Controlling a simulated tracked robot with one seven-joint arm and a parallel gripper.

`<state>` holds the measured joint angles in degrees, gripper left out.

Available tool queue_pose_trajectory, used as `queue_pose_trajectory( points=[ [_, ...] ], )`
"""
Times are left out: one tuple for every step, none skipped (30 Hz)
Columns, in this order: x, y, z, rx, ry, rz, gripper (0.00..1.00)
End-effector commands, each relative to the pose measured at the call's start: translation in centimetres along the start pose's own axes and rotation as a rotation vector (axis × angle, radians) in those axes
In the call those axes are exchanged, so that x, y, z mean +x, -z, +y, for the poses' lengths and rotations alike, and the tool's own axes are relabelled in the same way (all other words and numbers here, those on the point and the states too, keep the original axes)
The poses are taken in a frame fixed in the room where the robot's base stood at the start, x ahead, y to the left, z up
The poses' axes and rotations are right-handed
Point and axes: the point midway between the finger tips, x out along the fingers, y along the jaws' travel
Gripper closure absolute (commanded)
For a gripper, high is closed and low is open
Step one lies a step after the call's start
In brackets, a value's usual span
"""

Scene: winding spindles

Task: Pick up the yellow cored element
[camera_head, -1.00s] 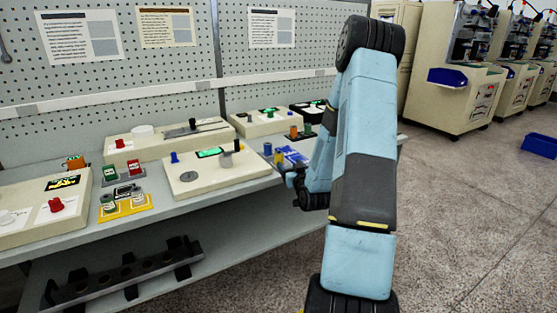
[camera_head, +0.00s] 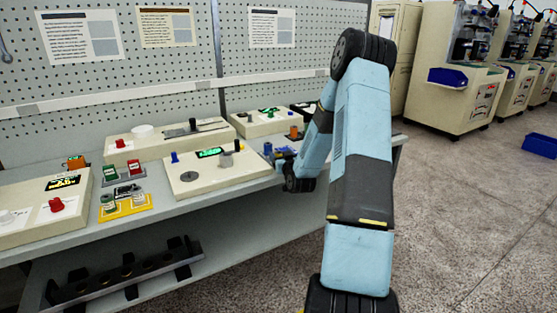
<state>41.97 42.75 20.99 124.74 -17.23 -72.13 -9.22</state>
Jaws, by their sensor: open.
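I cannot clearly make out a yellow cored element. A yellow tray (camera_head: 127,211) lies at the bench's front edge, left of centre, with small green and whitish pieces on it. A blue tray (camera_head: 285,151) lies near the bench's right end, largely hidden by my arm; a small blue piece (camera_head: 268,149) stands at its left. My gripper (camera_head: 281,164) is at the bench's front edge by the blue tray, beside my dark wrist. It is open, though its fingers are small and hard to see. I cannot see anything held.
A cream station (camera_head: 215,180) with a blue knob and grey post stands left of my gripper. Other cream boxes (camera_head: 255,124) stand behind it. A grey tray (camera_head: 123,177) holds green and red pieces. A dark rack (camera_head: 130,272) lies on the lower shelf.

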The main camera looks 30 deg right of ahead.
Motion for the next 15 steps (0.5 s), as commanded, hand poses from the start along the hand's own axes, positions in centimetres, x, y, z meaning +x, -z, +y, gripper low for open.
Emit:
queue_pose_trajectory(
  points=[
    [0.01, 0.0, 0.0, 0.0, 0.0, 0.0, 0.31],
    [0.0, 0.0, 0.0, 0.0, 0.0, 0.0, 0.31],
    [-0.01, 0.0, 0.01, 0.0, 0.0, 0.0, 0.31],
    [-0.02, 0.0, 0.01, 0.0, 0.0, 0.0, 0.31],
    [-0.02, 0.0, 0.01, 0.0, 0.0, 0.0, 0.32],
    [-0.02, -0.01, 0.01, 0.0, 0.0, 0.0, 0.35],
    [-0.03, 0.0, 0.02, 0.0, 0.0, 0.0, 0.38],
    [-0.03, -0.01, 0.02, 0.0, 0.0, 0.0, 0.41],
    [-0.03, 0.0, 0.02, 0.0, 0.0, 0.0, 0.45],
    [-0.03, 0.0, 0.02, 0.0, 0.0, 0.0, 0.48],
    [-0.04, 0.0, 0.03, 0.0, 0.0, 0.0, 0.51],
    [-0.04, 0.0, 0.03, 0.0, 0.0, 0.0, 0.55],
    [-0.04, 0.0, 0.03, 0.0, 0.0, 0.0, 0.57],
    [-0.04, 0.0, 0.03, 0.0, 0.0, 0.0, 0.6],
    [-0.04, 0.0, 0.03, 0.0, 0.0, 0.0, 0.64]
  ],
)
